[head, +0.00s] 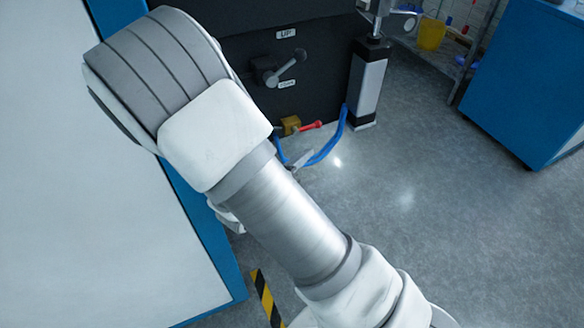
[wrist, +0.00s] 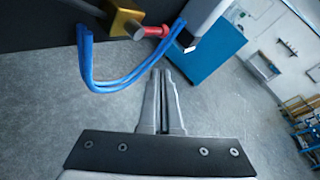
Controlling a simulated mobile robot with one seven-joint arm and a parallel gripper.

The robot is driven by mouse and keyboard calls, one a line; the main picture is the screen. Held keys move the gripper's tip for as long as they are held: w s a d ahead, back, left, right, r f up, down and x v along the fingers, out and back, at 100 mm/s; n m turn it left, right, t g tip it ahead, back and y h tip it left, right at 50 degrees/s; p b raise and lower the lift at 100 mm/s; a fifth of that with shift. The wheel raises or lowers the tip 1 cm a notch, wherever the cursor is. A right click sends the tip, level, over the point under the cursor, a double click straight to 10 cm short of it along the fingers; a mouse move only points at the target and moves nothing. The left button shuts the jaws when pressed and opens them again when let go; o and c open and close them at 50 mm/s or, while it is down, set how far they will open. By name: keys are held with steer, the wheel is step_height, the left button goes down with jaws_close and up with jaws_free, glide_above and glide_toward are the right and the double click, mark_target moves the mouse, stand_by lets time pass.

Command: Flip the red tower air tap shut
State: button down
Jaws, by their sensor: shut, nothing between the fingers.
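The tower air tap has a brass body (head: 290,124) and a red lever (head: 310,126), low on the dark machine face in the head view. The lever points out to the right there. In the wrist view the brass body (wrist: 126,20) and the red lever (wrist: 153,31) are at the top, with a grey metal stub between them. A blue hose (wrist: 112,88) loops below the tap. My gripper (wrist: 162,75) is shut and empty, below the lever in the wrist view and apart from it. In the head view my arm hides most of the gripper.
A grey lever handle (head: 280,70) sits higher on the machine face. A silver and black post (head: 367,85) stands right of the tap. A blue cabinet (head: 530,80) stands farther right. The grey floor (head: 440,200) between is clear.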

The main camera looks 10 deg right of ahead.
mark_target(307, 128)
steer(key=shift+w+d+r+b, duration=0.15)
steer(key=shift+w+d+r, duration=0.2)
steer(key=shift+w, duration=0.45)
steer(key=shift+w+d+r+b, duration=0.1)
steer(key=shift+w+d+b, duration=0.1)
steer(key=shift+w+d, duration=0.45)
steer(key=shift+w+d+r+b, duration=0.15)
steer(key=shift+w+d+r, duration=0.1)
steer(key=shift+w, duration=0.7)
